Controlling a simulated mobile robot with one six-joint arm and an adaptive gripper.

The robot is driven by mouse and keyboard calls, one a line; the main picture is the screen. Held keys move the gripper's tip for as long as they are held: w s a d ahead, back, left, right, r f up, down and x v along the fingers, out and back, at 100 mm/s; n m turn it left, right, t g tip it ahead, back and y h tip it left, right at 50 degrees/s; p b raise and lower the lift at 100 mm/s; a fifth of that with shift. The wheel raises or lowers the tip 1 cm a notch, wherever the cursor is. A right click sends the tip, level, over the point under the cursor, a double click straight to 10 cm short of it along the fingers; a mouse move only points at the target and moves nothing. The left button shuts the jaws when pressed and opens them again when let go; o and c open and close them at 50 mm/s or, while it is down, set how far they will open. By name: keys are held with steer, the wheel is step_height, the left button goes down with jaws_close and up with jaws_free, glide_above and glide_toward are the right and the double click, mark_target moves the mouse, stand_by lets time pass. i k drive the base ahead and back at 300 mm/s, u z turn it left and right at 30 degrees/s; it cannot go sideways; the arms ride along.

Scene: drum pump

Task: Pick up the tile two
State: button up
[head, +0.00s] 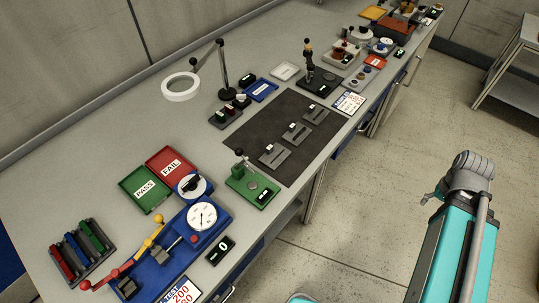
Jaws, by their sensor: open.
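Three small grey tiles, each with a black-and-white block on it, lie in a row on a dark mat (251,133) on the long bench. The near tile (270,158), the middle tile (291,137) and the far tile (314,119) look alike. Their markings are too small to read, so I cannot tell which is tile two. My gripper (432,198) is open at the right, beside my teal column, over the floor side and well apart from the bench and the tiles. Nothing shows between its fingers.
A green fixture (251,184) stands at the mat's near edge, with a blue gauge station (170,270) nearer. Green PASS (144,189) and red FAIL (169,164) trays lie left. A ring magnifier (180,87) and a black stand (310,76) rise behind the mat. The aisle floor is clear.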

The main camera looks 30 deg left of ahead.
mark_target(275, 154)
steer(key=u, duration=0.05)
steer(key=k, duration=1.65)
steer(key=u, duration=0.95)
steer(key=i, duration=1.05)
steer(key=z, duration=0.05)
